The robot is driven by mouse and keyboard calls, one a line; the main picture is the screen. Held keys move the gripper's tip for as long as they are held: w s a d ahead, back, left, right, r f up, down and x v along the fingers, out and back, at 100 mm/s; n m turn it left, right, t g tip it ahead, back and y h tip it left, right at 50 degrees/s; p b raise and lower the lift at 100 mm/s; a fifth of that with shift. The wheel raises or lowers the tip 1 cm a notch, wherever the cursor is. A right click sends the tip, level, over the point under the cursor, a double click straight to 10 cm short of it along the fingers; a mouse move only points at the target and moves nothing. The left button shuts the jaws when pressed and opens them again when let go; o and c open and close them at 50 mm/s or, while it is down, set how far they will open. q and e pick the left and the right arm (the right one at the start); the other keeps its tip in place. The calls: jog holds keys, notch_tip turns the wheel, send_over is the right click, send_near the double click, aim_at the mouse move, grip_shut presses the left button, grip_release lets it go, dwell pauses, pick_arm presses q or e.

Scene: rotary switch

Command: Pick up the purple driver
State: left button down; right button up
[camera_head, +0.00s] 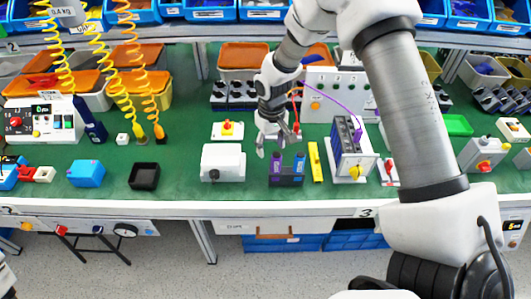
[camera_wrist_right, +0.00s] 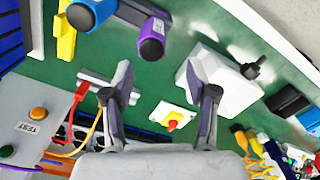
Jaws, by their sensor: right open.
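The purple driver (camera_head: 276,162) stands upright in a dark holder (camera_head: 287,181) near the front edge of the green bench, left of a blue driver (camera_head: 299,162). In the right wrist view, the purple driver (camera_wrist_right: 153,42) shows its dark end at the top middle, with the blue driver (camera_wrist_right: 86,14) to its left. My right gripper (camera_head: 279,143) is open and empty, just above and behind the drivers. In the wrist view its two fingers (camera_wrist_right: 161,80) are spread apart, with the purple driver beyond their tips. My left gripper is not in view.
A white box with a black knob (camera_head: 222,163) stands left of the holder. A yellow bar (camera_head: 315,162) and a unit with a yellow knob (camera_head: 350,155) stand to the right. An emergency-stop button (camera_head: 227,129) sits behind.

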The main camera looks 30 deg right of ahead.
aim_at(277, 154)
jog(key=s, duration=0.1)
jog(key=s+p, duration=0.1)
jog(key=s, duration=0.1)
jog(key=shift+s+d+f, duration=0.25)
jog(key=shift+f, duration=0.05)
jog(key=shift+s+d+f+p, duration=0.1)
jog(key=shift+s+f+p, duration=0.1)
jog(key=shift+f+p, duration=0.45)
jog(key=w+f, duration=0.2)
jog(key=f, duration=0.1)
jog(key=shift+f, duration=0.2)
jog(key=shift+w+f, duration=0.15)
jog(key=shift+w, duration=0.1)
jog(key=shift+s, duration=0.1)
jog(key=shift+s+r, duration=0.3)
jog(key=c, duration=0.5)
jog(key=shift+s+r, duration=0.15)
jog(key=shift+s, duration=0.05)
grip_shut()
jog(key=shift+w, duration=0.2)
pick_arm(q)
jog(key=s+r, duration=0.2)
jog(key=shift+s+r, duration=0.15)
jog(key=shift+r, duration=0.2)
